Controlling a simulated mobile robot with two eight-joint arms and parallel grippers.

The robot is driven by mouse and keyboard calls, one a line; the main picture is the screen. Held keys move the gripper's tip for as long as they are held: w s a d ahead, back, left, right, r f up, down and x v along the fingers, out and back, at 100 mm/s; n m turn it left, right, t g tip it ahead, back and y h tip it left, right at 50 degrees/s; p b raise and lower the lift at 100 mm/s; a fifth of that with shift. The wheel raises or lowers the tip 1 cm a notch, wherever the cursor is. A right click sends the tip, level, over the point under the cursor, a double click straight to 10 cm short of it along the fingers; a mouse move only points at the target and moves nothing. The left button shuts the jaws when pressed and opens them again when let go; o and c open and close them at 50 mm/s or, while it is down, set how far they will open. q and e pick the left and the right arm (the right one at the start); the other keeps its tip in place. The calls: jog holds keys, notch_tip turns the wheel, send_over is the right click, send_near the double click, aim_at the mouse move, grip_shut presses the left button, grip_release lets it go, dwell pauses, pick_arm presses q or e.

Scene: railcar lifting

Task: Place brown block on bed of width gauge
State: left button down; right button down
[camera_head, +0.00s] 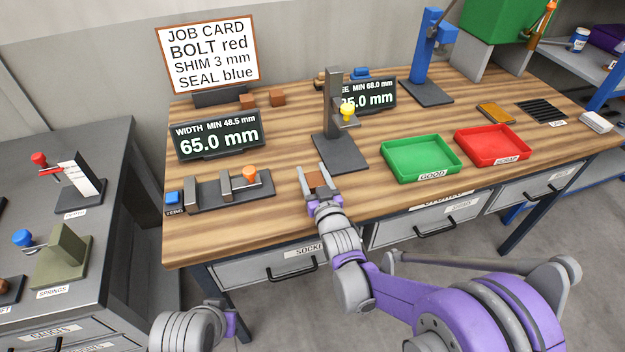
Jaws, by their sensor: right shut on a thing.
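My right gripper (319,184) is shut on a small brown block (315,179). It holds the block over the front of the workbench, to the right of the width gauge and apart from it. The width gauge (230,192) is a dark low base with grey upright jaws and an orange knob at its right. Its bed looks empty. The width display (218,135) behind it reads 65.0 mm. Two more brown blocks (277,97) (248,100) lie at the back below the job card. Part of my left arm shows at the bottom left, but its fingers do not show.
A blue zero button (174,197) sits left of the gauge. A tall dark gauge stand (338,148) with a yellow knob rises behind my right gripper. A green tray (421,160) and a red tray (492,147) stand to the right. Bare wood lies between gauge and gripper.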

jog(key=shift+f, duration=0.95)
jog(key=shift+f+b, duration=0.3)
jog(key=shift+b, duration=0.05)
jog(key=shift+c, duration=1)
grip_release()
jog(key=shift+r, duration=0.1)
